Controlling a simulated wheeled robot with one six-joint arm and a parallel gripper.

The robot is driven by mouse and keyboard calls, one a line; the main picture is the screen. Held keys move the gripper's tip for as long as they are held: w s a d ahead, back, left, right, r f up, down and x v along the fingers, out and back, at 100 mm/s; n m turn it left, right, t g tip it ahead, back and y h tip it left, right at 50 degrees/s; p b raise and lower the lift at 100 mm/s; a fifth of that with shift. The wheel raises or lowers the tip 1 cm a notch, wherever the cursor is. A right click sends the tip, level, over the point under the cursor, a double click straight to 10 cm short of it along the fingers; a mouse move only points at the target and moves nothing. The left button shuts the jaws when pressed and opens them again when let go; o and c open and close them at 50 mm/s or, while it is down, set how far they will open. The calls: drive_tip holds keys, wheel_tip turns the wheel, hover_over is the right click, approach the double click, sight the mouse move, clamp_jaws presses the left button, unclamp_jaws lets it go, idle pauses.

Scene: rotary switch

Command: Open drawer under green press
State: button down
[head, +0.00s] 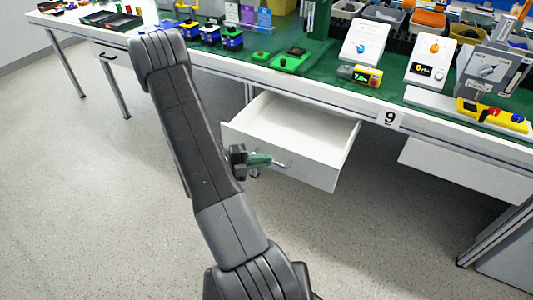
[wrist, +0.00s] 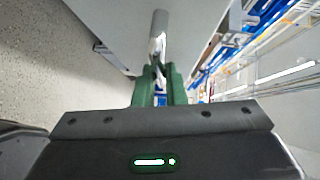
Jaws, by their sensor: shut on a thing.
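The white drawer (head: 293,130) under the green press (head: 314,18) is pulled well out from the table, and its empty inside shows in the head view. Its metal bar handle (head: 283,165) is on the front panel. My gripper (head: 262,161) is at the handle, its green fingers shut on it. In the wrist view the green fingers (wrist: 160,85) close at the near end of the grey handle (wrist: 159,30), beside the pale drawer front (wrist: 105,25). The fingers hide part of the handle. Only the lower part of the press shows at the top edge of the head view.
Another drawer, closed (head: 110,53), is at the left. A white panel (head: 465,168) hangs under the table at right. Floor in front is clear.

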drive_tip(key=c, duration=1.5)
unclamp_jaws()
drive_tip(key=shift+a, duration=0.1)
drive_tip(key=p+v, duration=0.2)
drive_tip(key=v, duration=1.1)
drive_tip(key=shift+s+a, duration=0.15)
drive_tip(key=shift+a, duration=0.15)
drive_tip(key=b+x, duration=0.2)
drive_tip(key=x, duration=1.2)
